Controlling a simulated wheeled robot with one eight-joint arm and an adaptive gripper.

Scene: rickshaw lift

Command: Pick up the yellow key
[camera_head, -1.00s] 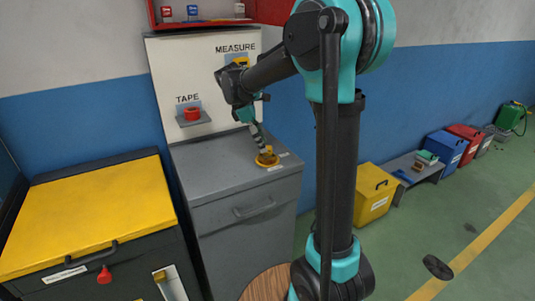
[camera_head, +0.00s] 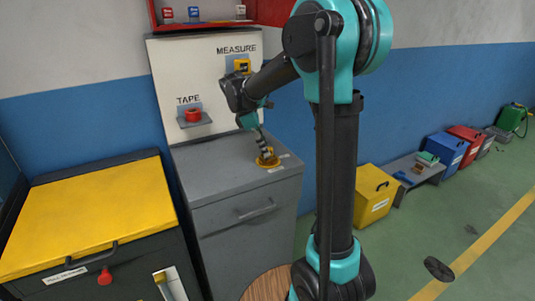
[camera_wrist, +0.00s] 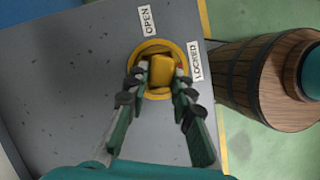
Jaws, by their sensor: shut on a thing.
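The yellow key (camera_wrist: 161,71) sits at a round yellow lock ring (camera_wrist: 146,47) on the grey cabinet top, between the labels OPEN and LOCKED. My gripper (camera_wrist: 163,72) is shut on the key, with one finger on each side of it. In the head view my gripper (camera_head: 264,150) reaches down onto the ring (camera_head: 268,162) near the right side of the cabinet top. The key's lower part is hidden there by the fingers.
The grey cabinet (camera_head: 213,171) has a bare top around the ring. A panel (camera_head: 167,68) with red tape (camera_head: 193,115) and a yellow measure (camera_head: 242,65) stands behind. A yellow-lidded chest (camera_head: 80,210) is at left. A wooden barrel (camera_wrist: 268,78) stands beside the cabinet.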

